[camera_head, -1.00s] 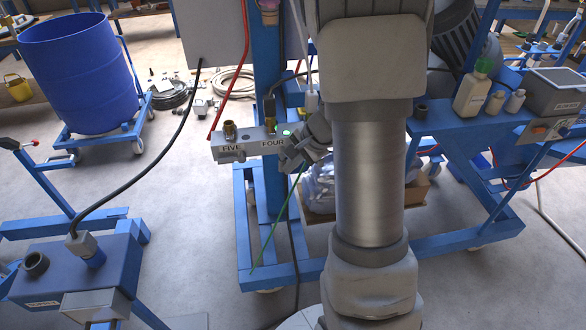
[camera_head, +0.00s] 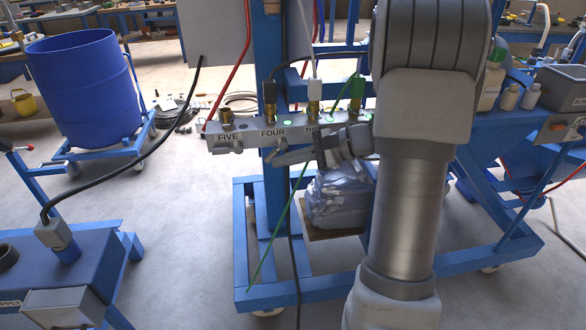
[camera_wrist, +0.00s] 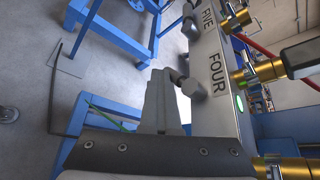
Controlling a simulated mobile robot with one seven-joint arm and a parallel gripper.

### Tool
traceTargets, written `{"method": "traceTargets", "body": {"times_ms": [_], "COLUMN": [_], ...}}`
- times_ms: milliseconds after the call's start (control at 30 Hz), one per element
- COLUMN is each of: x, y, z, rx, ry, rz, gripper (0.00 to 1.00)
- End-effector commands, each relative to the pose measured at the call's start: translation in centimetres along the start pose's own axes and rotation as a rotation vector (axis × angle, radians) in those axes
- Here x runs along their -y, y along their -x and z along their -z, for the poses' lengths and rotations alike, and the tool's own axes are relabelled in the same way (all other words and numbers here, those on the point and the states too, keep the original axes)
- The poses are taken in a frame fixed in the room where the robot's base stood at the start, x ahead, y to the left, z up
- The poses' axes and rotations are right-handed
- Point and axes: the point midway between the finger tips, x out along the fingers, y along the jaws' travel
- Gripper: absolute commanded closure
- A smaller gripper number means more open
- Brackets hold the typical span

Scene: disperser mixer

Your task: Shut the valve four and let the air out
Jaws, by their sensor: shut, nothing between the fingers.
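The grey manifold block (camera_head: 250,132) on the blue frame carries labels FIVE, FOUR and, partly hidden, a third. Valve four (camera_head: 281,143) has a small grey handle below its label; it also shows in the wrist view (camera_wrist: 190,87). A brass fitting with a black hose (camera_head: 270,100) stands above FOUR, and a green light (camera_wrist: 239,103) glows beside that label. My gripper (camera_head: 274,160) is shut and empty, just below the block under FOUR. In the wrist view its fingertips (camera_wrist: 164,74) are right beside the valve four handle; I cannot tell whether they touch.
Valve five's brass fitting (camera_head: 226,117) has no hose. A thin green line (camera_head: 280,220) hangs below the block. A blue drum (camera_head: 84,88) stands at left.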

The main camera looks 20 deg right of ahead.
Motion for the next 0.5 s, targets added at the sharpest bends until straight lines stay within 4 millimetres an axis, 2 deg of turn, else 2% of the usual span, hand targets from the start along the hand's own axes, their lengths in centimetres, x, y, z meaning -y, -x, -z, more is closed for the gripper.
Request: {"method": "traceTargets", "body": {"times_ms": [33, 333, 500], "x": [-0.3, 0.1, 0.4], "y": [-0.2, -0.6, -0.8], "z": [0.4, -0.3, -0.8], "rx": [0.035, 0.249, 0.24], "ry": [-0.017, -0.103, -0.096], "rz": [0.029, 0.182, 0.175], "gripper": [1.0, 1.0, 1.0]}}
